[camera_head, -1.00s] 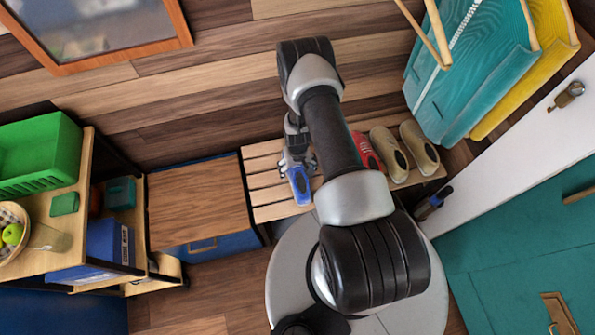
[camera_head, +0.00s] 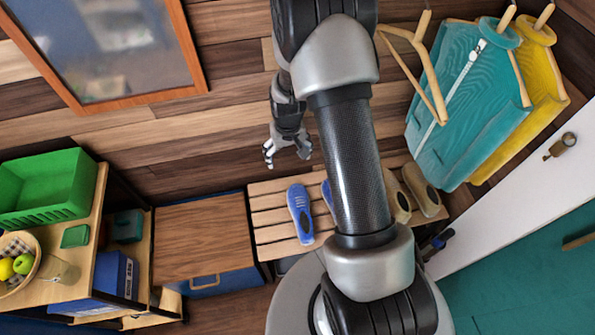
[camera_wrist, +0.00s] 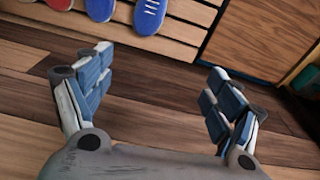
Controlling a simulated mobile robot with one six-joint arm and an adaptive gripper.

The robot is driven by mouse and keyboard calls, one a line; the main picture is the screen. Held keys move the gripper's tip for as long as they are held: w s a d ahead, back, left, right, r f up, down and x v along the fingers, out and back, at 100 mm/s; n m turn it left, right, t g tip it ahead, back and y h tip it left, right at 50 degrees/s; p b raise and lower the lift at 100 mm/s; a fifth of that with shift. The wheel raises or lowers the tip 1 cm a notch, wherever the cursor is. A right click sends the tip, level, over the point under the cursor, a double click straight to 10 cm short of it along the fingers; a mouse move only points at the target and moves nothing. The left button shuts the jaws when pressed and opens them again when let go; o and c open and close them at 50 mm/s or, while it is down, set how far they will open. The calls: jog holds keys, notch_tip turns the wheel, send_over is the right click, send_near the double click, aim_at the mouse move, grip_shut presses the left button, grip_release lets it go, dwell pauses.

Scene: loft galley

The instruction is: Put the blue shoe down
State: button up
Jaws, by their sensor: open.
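A blue shoe (camera_head: 300,213) with a pale sole lies on the slatted wooden bench (camera_head: 268,218), at its left part. It also shows at the top of the wrist view (camera_wrist: 149,14). A second blue shoe (camera_wrist: 100,8) lies beside it; in the head view (camera_head: 327,192) my arm hides most of it. My gripper (camera_head: 287,155) is open and empty, apart from the shoe and above it in the picture, in front of the plank wall. In the wrist view my gripper's fingers (camera_wrist: 155,85) are spread wide with nothing between them.
A red shoe (camera_wrist: 60,4) and beige shoes (camera_head: 420,187) are on the bench too. A wooden-topped cabinet (camera_head: 203,235) stands left of the bench. Teal (camera_head: 465,105) and yellow (camera_head: 543,90) garments hang at right, near a wooden hanger (camera_head: 424,66).

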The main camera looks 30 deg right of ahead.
jog(key=s+a+r+t, duration=0.1)
jog(key=s+a+r, duration=0.1)
jog(key=r, duration=0.6)
jog(key=s+a+r+n, duration=0.1)
jog(key=s+a+r, duration=0.15)
jog(key=r, duration=0.45)
jog(key=s+a+r+t, duration=0.1)
jog(key=s+r, duration=0.2)
jog(key=r, duration=0.5)
jog(key=s+a+r, duration=0.2)
jog(key=s+r, duration=0.2)
jog(key=s, duration=0.4)
jog(key=s+a+r+n+t, duration=0.1)
jog(key=s+r, duration=0.3)
jog(key=s, duration=0.5)
jog(key=shift+a+r, duration=0.35)
jog(key=shift+a, duration=0.45)
